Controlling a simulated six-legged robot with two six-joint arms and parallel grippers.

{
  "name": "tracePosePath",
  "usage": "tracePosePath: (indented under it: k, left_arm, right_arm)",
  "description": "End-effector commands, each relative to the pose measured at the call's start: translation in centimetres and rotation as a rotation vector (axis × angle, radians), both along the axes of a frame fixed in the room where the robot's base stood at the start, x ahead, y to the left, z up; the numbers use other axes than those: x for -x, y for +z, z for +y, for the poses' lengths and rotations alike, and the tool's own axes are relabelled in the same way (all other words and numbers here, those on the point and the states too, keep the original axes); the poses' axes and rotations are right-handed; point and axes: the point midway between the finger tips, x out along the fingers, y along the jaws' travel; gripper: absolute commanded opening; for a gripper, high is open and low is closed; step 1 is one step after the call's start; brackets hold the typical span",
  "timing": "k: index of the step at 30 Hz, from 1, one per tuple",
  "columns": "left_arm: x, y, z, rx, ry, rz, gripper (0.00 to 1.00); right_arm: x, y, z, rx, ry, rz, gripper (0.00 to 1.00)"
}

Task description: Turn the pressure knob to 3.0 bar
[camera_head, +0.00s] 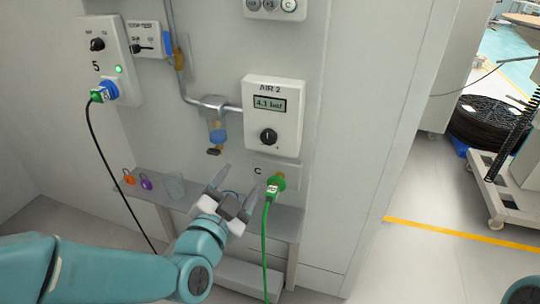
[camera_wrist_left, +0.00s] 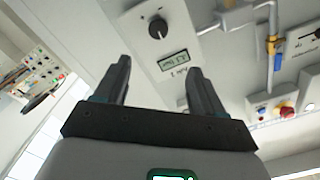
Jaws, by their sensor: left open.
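The black pressure knob (camera_head: 268,136) sits on the white AIR 2 box (camera_head: 287,88) on the wall. The display (camera_head: 270,103) above the knob appears to read 4.1 bar. My left gripper (camera_head: 232,190) is open and empty, below and left of the knob, apart from it. In the left wrist view the knob (camera_wrist_left: 157,27) is beyond the open fingertips (camera_wrist_left: 157,72), and the display (camera_wrist_left: 174,60) appears upside down. A teal piece in the lower right corner of the head view may be part of my other arm; no right gripper shows.
A green plug and hose (camera_head: 272,190) hang at port C, right of my left gripper. A pipe with a blue-and-brass fitting (camera_head: 218,136) is left of the box. A narrow shelf (camera_head: 285,222) lies below, with small coloured items at its left.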

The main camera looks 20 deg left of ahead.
Motion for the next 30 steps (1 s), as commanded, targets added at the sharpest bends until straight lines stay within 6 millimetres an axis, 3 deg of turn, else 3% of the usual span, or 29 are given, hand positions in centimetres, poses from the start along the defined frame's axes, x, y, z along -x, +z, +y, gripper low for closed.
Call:
tracePosePath:
  k: [7,21,30]
  left_arm:
    - [-1.8,-0.1,-0.3,0.000,-0.005,-0.007,0.69]
    - [-12.4,-0.2,-0.8,0.001,-0.008,-0.006,0.69]
    - [-15.8,-0.2,-0.9,0.001,-0.010,-0.006,0.69]
  right_arm:
    - [0.0,-0.4,0.0,0.000,0.000,0.000,0.00]
    - [0.0,0.1,0.0,0.000,0.000,0.000,0.00]
    - [0.0,0.3,0.0,0.000,0.000,0.000,0.00]
